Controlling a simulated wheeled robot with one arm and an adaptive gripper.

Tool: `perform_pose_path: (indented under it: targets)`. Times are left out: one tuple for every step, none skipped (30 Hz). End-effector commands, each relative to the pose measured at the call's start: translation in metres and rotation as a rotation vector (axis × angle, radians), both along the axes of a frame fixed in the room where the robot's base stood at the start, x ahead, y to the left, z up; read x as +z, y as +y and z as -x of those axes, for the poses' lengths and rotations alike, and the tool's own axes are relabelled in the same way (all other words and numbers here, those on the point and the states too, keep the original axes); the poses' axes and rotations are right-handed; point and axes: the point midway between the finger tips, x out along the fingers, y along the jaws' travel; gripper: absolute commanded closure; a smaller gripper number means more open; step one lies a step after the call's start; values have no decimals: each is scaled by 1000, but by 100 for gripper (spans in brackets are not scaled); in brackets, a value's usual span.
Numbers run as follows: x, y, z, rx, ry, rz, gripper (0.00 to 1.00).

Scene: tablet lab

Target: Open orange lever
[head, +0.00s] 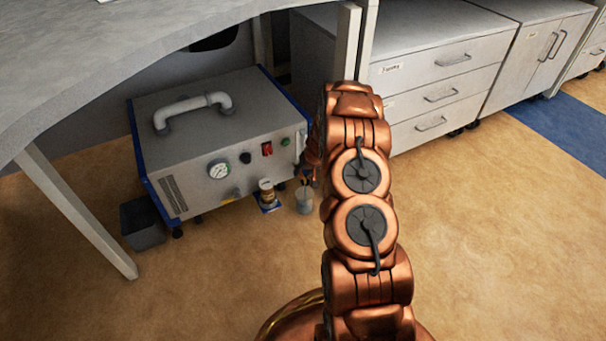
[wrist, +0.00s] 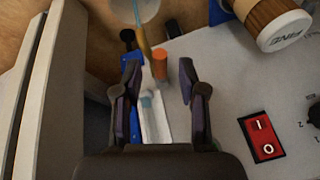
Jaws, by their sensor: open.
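The orange lever appears in the wrist view as a short orange cylinder-like piece (wrist: 160,64) at the grey machine's front panel. My gripper (wrist: 160,72) is open, and the orange piece shows between its two dark fingertips, with gaps on both sides. I cannot tell how far in front of the fingers it is, or whether they touch it. A pale tube with a white strip (wrist: 156,118) shows between the fingers. In the head view, my copper arm hides the lever and most of the gripper. The grey machine (head: 215,130) stands under the table.
A red switch (wrist: 262,137) is on the panel, right of the fingers. A brown-and-white jar (wrist: 272,22) and a beaker (wrist: 133,8) with a stick are nearby. A dark bin (head: 143,224) stands left of the machine. The table leg (head: 75,215) and drawers (head: 440,85) flank it.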

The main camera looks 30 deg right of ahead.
Motion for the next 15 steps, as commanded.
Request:
perform_pose_path:
  targets:
    - [-4,0,-2,1,-1,1,59]
    - [-6,0,-3,1,-1,1,59]
    - [-7,0,-4,0,-2,1,59]
    - [-7,0,-5,-1,-3,1,59]
    - [-8,0,-5,-1,-3,1,59]
    - [-8,0,-5,-1,-3,1,59]
    - [-9,0,-6,-1,-3,1,59]
    - [-9,0,-6,-1,-3,1,59]
    - [-9,0,-6,-1,-3,1,59]
    - [-9,0,-6,-1,-3,1,59]
    - [-8,0,-6,-1,-3,1,59]
    - [-8,0,-5,-1,-3,1,59]
    - [-9,0,-5,-1,-3,1,59]
    - [-9,0,-5,0,-2,1,59]
    - [-9,0,-5,-1,-3,1,63]
